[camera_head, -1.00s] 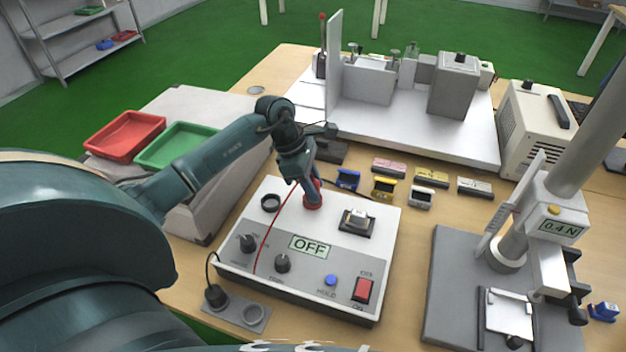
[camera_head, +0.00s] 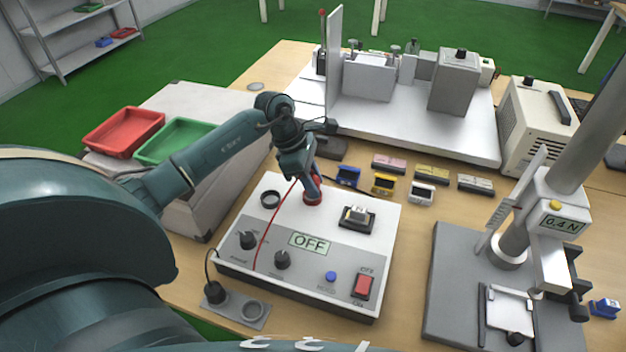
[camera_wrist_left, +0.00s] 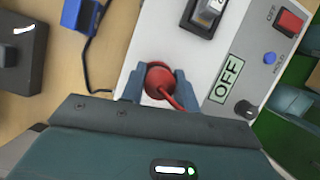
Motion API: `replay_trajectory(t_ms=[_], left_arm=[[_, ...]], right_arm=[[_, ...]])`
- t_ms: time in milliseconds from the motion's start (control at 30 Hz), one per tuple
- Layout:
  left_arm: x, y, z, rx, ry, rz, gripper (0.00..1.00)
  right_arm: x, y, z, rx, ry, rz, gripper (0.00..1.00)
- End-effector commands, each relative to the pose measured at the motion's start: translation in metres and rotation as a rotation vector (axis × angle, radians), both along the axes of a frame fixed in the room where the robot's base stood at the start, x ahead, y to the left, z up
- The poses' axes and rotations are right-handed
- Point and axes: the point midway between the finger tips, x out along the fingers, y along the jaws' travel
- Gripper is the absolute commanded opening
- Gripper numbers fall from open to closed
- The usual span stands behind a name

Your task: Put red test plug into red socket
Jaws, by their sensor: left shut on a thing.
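My left gripper (camera_head: 313,192) is shut on the red test plug (camera_wrist_left: 158,78), at the top of the test box (camera_head: 345,205). Its two fingers stand on either side of the plug in the left wrist view. A red cable (camera_head: 268,232) runs from the plug down across the box front. The red socket (camera_head: 313,201) shows as a red ring right below the fingertips. The plug's tip is hidden, so I cannot tell how deep it sits. My right gripper is not in view.
The box carries an OFF display (camera_head: 310,244), knobs, a blue button (camera_head: 331,276) and a red switch (camera_head: 363,286). Small blue, yellow and white blocks lie behind it. A force stand (camera_head: 455,260) is at the right, red (camera_head: 125,128) and green trays at the left.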

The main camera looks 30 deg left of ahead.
Motion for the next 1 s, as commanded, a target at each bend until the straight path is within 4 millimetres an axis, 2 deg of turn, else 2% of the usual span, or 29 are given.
replay_trajectory(t_ms=[1000], left_arm=[[0.0002, 0.0001, -0.0013, 0.000, -0.001, -0.001, 0.07]], right_arm=[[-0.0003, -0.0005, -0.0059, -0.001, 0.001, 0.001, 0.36]])
